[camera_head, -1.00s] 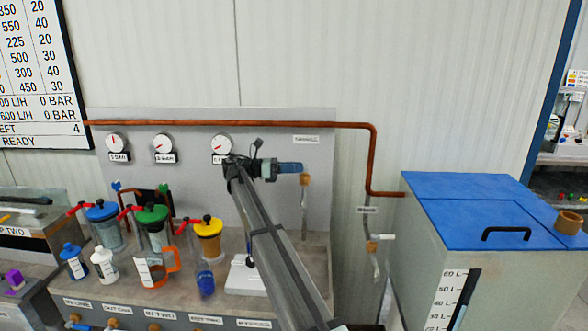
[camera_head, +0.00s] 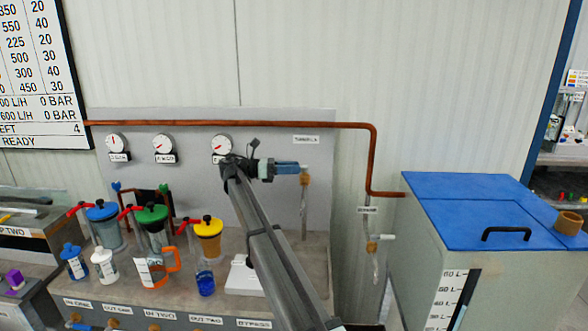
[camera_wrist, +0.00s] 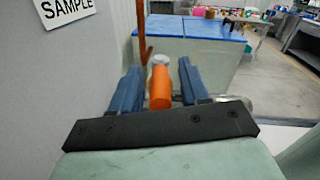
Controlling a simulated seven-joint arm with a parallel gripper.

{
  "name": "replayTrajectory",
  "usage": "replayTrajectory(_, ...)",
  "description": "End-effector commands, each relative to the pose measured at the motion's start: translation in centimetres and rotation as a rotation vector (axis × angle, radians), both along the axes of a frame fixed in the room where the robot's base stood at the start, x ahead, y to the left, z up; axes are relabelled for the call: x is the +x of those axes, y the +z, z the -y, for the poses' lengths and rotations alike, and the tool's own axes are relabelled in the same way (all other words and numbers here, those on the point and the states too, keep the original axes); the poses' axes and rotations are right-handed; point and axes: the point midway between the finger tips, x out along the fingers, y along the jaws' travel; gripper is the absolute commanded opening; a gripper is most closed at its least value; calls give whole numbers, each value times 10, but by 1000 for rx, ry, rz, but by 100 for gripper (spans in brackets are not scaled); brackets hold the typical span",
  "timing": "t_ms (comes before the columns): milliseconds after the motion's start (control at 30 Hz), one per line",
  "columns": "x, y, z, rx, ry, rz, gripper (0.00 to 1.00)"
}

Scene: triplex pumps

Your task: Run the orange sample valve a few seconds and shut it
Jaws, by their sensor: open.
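The orange valve handle (camera_wrist: 160,88) lies between my gripper's two blue fingers in the wrist view. My gripper (camera_wrist: 160,90) is open, with one finger on each side of the handle; I cannot tell whether either touches it. A SAMPLE label (camera_wrist: 66,8) is on the grey panel at upper left. In the head view my gripper (camera_head: 300,168) is at the brass valve body (camera_head: 305,181), from which a thin tube hangs down. The orange handle is not clearly visible there.
A copper pipe (camera_head: 250,124) runs above my gripper and bends down to the blue-lidded tank (camera_head: 470,205) at right. Coloured-lid jars, bottles and a blue cup (camera_head: 205,284) stand on the bench at left. Pressure gauges (camera_head: 221,145) line the panel.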

Motion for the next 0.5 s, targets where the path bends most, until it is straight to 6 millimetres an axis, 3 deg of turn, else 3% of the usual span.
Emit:
replayTrajectory(300, -4, 0, -45, 0, 0, 0, 45)
replayTrajectory(500, -7, 0, -63, 0, 0, 0, 45)
